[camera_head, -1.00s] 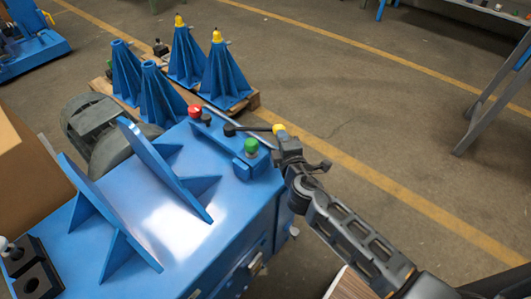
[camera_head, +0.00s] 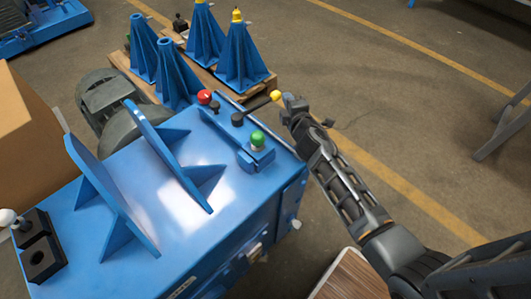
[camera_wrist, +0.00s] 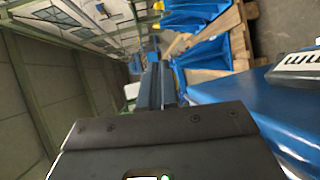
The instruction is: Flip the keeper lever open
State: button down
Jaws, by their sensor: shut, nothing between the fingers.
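The lever, a black arm with a yellow knob (camera_head: 275,95), stands on the far right end of the blue machine (camera_head: 190,185) in the head view. Its black pivot (camera_head: 237,119) lies between a red knob and a green knob. The lever points up and to the right, out past the machine's edge. My gripper (camera_head: 289,100) is shut and empty, just right of the yellow knob. I cannot tell whether it touches the knob. In the wrist view my shut fingers (camera_wrist: 160,85) show in the middle, and the lever cannot be made out.
The red knob (camera_head: 204,97) and green knob (camera_head: 257,141) stand close to the lever. Two upright blue plates (camera_head: 168,155) rise from the machine top. Blue stands (camera_head: 240,55) sit on a wooden pallet (camera_head: 265,85) behind.

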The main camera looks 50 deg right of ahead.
jog(key=shift+w+d, duration=0.2)
jog(key=shift+w, duration=0.3)
jog(key=shift+w+d, duration=0.2)
jog(key=shift+w, duration=0.4)
